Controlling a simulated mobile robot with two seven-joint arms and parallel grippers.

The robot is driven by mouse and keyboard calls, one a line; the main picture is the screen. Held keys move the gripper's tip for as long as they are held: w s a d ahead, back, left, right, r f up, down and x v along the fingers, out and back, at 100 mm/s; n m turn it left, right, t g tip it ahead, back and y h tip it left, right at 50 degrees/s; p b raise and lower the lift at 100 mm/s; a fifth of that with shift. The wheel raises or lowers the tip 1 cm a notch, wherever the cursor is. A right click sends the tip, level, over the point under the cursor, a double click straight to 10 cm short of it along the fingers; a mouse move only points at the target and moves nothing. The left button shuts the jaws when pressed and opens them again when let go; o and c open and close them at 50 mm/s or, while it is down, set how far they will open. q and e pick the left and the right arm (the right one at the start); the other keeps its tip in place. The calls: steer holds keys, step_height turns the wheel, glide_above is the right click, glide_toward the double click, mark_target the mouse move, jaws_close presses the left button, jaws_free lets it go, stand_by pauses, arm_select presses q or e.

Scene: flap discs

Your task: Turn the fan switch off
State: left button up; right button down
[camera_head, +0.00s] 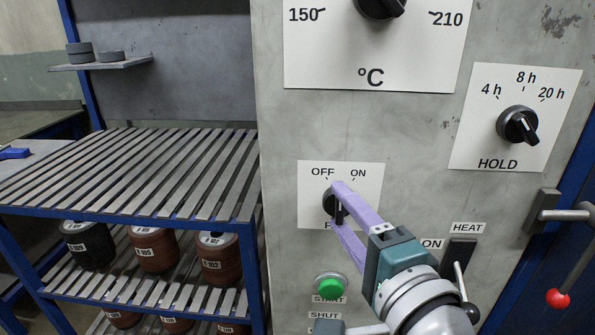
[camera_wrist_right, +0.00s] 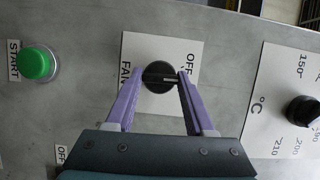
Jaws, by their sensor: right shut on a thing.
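The fan switch is a black rotary knob (camera_head: 329,203) on a white plate (camera_head: 311,212) on the grey panel, with OFF at upper left and ON at upper right. My right gripper (camera_head: 340,204) has its purple fingers on the knob. In the right wrist view, the fingertips of the gripper (camera_wrist_right: 161,75) close on the two ends of the bar of the knob (camera_wrist_right: 157,84). Its pale mark points roughly between OFF and ON; the finger hides the ON label there.
Below are a green START button (camera_head: 331,286) and a HEAT lever switch (camera_head: 458,262). The temperature dial (camera_head: 379,8) is above, the HOLD knob (camera_head: 517,125) at right. A slatted rack (camera_head: 130,175) with several drums stands left.

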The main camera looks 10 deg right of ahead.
steer(key=n+p, duration=0.1)
steer(key=p, duration=0.1)
steer(key=n+g+p, duration=0.1)
steer(key=n+p, duration=0.1)
steer(key=shift+r, duration=0.35)
steer(key=shift+f+n+g+h+p, duration=0.15)
steer(key=shift+n+g+h+p, duration=0.25)
steer(key=shift+n+p, duration=0.5)
steer(key=shift+c, duration=1.3)
jaws_free()
steer(key=s+r+p, duration=0.1)
steer(key=s+r, duration=0.1)
steer(key=s, duration=0.7)
steer(key=shift+s+d, duration=0.25)
steer(key=shift+s, duration=0.15)
